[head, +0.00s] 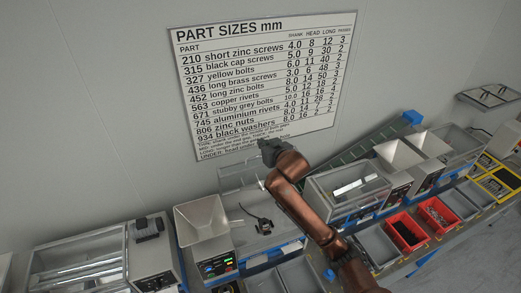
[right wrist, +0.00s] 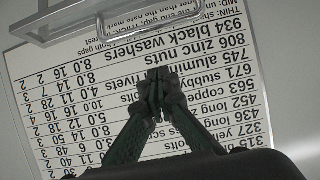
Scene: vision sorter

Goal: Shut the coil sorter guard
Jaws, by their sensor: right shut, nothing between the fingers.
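A sorter with a pale hopper (head: 203,218) stands left of centre, with a lit control panel (head: 217,267) and a small black part on its light deck (head: 236,240). I take this as the coil sorter. Its clear guard (head: 236,177) stands raised at the back of the deck, against the wall. My right gripper (head: 268,151) is up by the guard's upper right, its fingers shut and empty. In the right wrist view the shut fingers (right wrist: 156,90) point towards a pale bar handle (right wrist: 150,30), which is apart from them. My left gripper is not in view.
A part sizes board (head: 262,80) hangs on the wall behind. A second machine with a clear lowered cover (head: 347,190) stands right of my arm. Red bins (head: 405,232) and grey bins line the front right. Another covered machine (head: 77,267) is at the left.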

